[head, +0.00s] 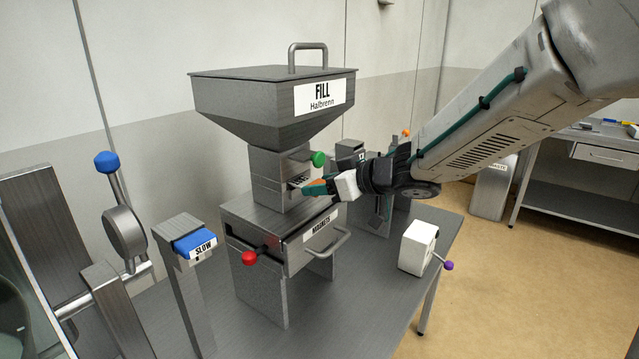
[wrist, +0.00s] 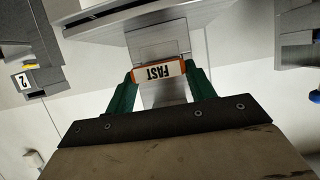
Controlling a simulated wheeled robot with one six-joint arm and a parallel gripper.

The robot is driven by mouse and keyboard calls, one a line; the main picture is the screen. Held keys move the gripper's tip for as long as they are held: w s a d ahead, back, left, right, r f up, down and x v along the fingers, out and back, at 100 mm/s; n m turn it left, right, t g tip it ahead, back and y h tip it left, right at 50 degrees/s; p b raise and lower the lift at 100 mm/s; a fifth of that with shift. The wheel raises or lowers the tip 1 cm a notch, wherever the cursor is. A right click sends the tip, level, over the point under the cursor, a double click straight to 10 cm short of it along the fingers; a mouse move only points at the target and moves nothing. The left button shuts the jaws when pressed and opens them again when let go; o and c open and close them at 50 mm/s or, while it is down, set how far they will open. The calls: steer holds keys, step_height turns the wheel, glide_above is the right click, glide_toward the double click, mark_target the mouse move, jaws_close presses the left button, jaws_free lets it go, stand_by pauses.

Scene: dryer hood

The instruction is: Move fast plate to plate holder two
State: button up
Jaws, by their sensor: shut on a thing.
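The fast plate (wrist: 160,72) is orange with a white FAST label, which reads upside down in the wrist view. My gripper (wrist: 158,82) is shut on it, with a green finger at each side. In the head view my gripper (head: 322,187) is at the front of the hopper machine's neck (head: 268,175), below the green knob. I cannot tell whether the plate touches the neck. In the head view a dark post (head: 350,150), partly hidden by my gripper, stands right of the neck.
The FILL hopper (head: 270,100) stands above a drawer unit with a red knob (head: 249,258). A blue SLOW plate (head: 195,243) sits on a post at the left. A white box (head: 418,247) with a purple knob is at the table's right.

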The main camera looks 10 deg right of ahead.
steer(key=shift+s+d, duration=1.2)
steer(key=shift+s, duration=0.05)
stand_by(0.6)
steer(key=shift+s+d, duration=1.25)
steer(key=shift+d, duration=0.05)
steer(key=s+d, duration=0.6)
steer(key=shift+s+d, duration=0.3)
steer(key=shift+d, duration=0.05)
steer(key=shift+r, duration=0.1)
